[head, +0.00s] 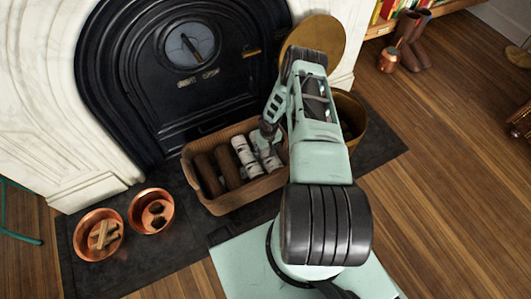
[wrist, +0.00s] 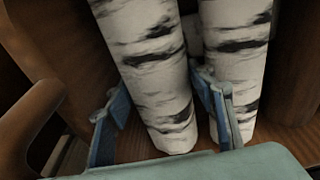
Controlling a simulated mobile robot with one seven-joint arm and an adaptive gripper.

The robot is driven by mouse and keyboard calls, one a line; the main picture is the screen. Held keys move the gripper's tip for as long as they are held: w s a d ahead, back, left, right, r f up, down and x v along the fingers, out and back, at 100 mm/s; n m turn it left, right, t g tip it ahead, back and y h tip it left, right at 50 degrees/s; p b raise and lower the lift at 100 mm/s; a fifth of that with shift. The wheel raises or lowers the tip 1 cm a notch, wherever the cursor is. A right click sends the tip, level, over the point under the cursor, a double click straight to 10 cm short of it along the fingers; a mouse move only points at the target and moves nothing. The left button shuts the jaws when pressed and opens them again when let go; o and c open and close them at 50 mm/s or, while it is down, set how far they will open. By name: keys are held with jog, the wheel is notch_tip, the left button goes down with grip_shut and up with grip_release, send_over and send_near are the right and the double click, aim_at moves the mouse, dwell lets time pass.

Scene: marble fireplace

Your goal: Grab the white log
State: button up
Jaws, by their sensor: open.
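Two white birch logs with dark marks lie side by side in a brown basket (head: 238,204). In the wrist view, one white log (wrist: 158,70) is in the middle and the other white log (wrist: 240,60) is to its right. They also show in the head view as a left white log (head: 245,157) and a right one partly covered by my gripper (head: 264,143). My gripper (wrist: 162,110) is open, with one blue finger left of the middle log and the other in the gap between the logs. Contact cannot be told.
Brown logs (head: 207,174) lie at the basket's left side. The basket's wooden wall and handle (wrist: 35,115) are close at the left of the wrist view. Copper bowls (head: 98,235) stand left on the dark hearth. A brass bucket (head: 352,112) is right of the basket, partly behind my arm.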

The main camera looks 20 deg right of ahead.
jog(key=shift+w+d+r, duration=0.1)
jog(key=shift+d+r, duration=0.05)
jog(key=c, duration=1.2)
